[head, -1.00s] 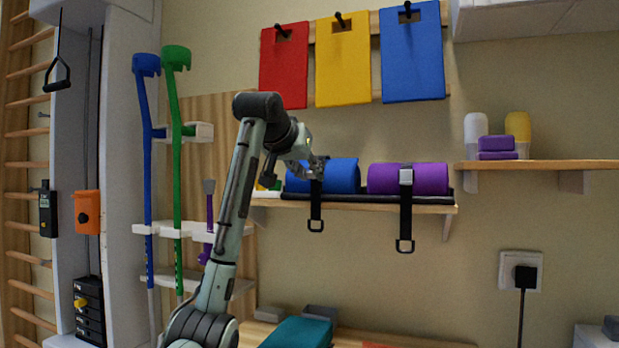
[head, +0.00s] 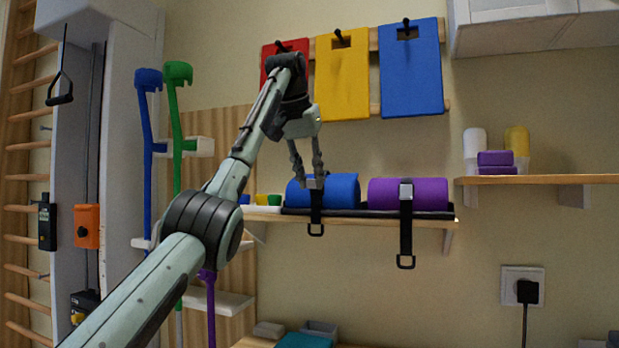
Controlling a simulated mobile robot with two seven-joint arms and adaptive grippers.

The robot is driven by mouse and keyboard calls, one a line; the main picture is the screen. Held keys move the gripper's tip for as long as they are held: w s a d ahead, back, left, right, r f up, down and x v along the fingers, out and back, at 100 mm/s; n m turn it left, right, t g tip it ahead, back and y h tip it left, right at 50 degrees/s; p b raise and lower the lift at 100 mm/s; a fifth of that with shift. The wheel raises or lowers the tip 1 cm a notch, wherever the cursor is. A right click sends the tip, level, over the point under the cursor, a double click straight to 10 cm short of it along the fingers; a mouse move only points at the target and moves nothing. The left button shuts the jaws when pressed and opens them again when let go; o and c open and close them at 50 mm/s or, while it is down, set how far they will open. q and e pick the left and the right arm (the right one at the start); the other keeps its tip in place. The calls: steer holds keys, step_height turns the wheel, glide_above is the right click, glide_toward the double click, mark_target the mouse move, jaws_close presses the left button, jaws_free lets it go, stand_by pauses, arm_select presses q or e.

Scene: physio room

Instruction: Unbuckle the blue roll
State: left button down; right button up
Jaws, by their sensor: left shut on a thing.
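The blue roll (head: 342,191) lies on the black mat on the wooden wall shelf. Its black strap (head: 316,219) runs over its left half and hangs below the shelf edge, ending in a ring. My left gripper (head: 314,182) reaches down from above, its fingers at the upper front of the blue roll where the strap crosses. It is shut on what appears to be the strap's buckle, which the fingertips mostly hide. My right gripper is not in view.
A purple roll (head: 430,194) with a buckled strap lies to the right on the same shelf (head: 443,222). Red, yellow (head: 342,80) and blue (head: 411,70) boards hang above. Blue and green crutches (head: 177,130) stand at left.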

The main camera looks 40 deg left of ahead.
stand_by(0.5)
arm_select(q)
steer(key=c, duration=1.3)
jaws_free()
steer(key=shift+w+f, duration=0.1)
steer(key=v, duration=1.2)
